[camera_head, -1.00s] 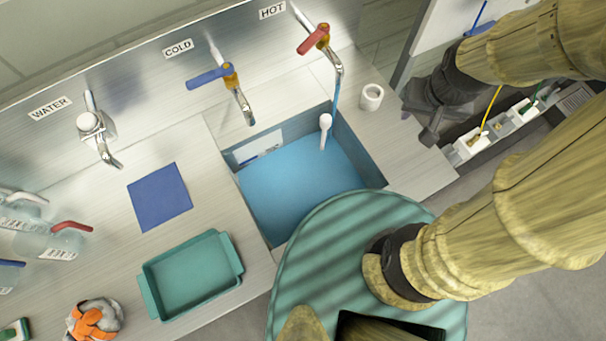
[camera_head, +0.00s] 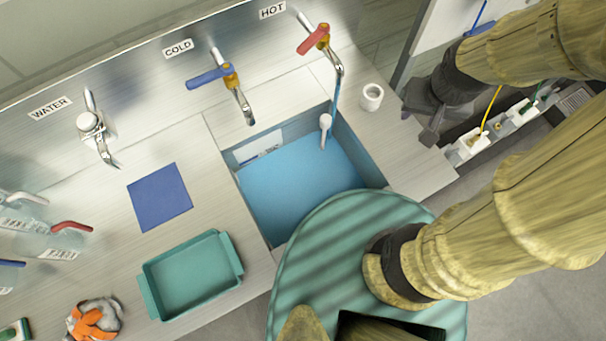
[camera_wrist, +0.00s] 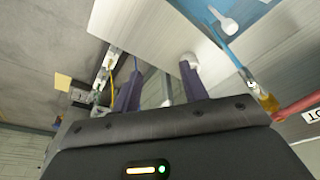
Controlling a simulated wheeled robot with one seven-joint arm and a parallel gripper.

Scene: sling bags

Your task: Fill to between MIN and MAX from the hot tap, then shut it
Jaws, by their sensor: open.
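The hot tap (camera_head: 338,66), with a red lever (camera_head: 313,38), stands under the HOT label at the back right of the sink. A thin blue stream (camera_head: 336,98) runs from its spout into the basin (camera_head: 375,172). Blue water (camera_head: 300,185) covers the basin floor. A white marked plate (camera_head: 258,148) is on the basin's back wall, with its lower part at the waterline; its markings are too small to read. My gripper (camera_head: 432,128) is open and empty, right of the counter edge. In the wrist view my gripper (camera_wrist: 160,85) shows two spread fingers, with the tap's red lever (camera_wrist: 298,106) at right.
The cold tap (camera_head: 228,80) and WATER tap (camera_head: 95,130) stand left. A white cup (camera_head: 371,97) is right of the hot tap. A blue mat (camera_head: 160,197), green tray (camera_head: 150,292) and bottles (camera_head: 45,240) occupy the left counter.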

